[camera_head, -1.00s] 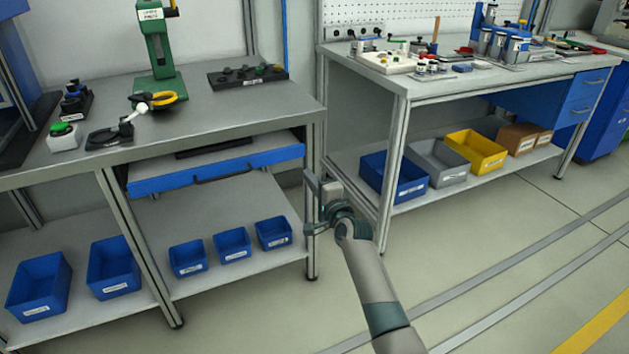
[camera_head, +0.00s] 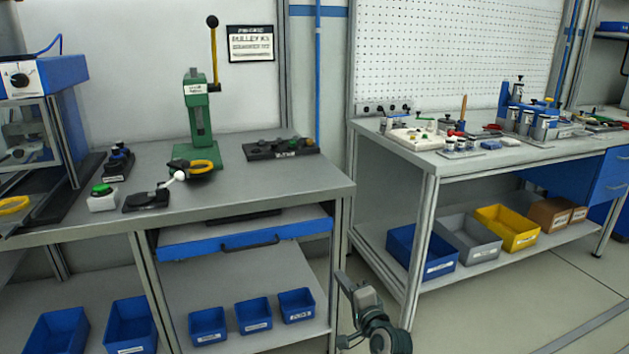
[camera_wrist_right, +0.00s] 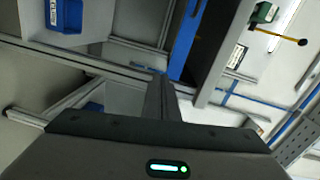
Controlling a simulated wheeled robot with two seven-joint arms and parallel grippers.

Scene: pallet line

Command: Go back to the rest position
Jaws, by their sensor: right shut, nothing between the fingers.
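My right gripper (camera_head: 342,308) is low in the head view, in front of the gap between the two workbenches. It is shut and empty. In the right wrist view, the dark gripper body (camera_wrist_right: 160,150) fills the bottom, and nothing is held there. My left gripper is in neither view.
The left workbench (camera_head: 240,180) carries a green press (camera_head: 197,110), a black tray (camera_head: 280,149) and a green button box (camera_head: 103,198). A blue drawer (camera_head: 240,242) and several blue bins are below. The right workbench (camera_head: 480,160) stands beyond. Open floor (camera_head: 500,305) lies at the right.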

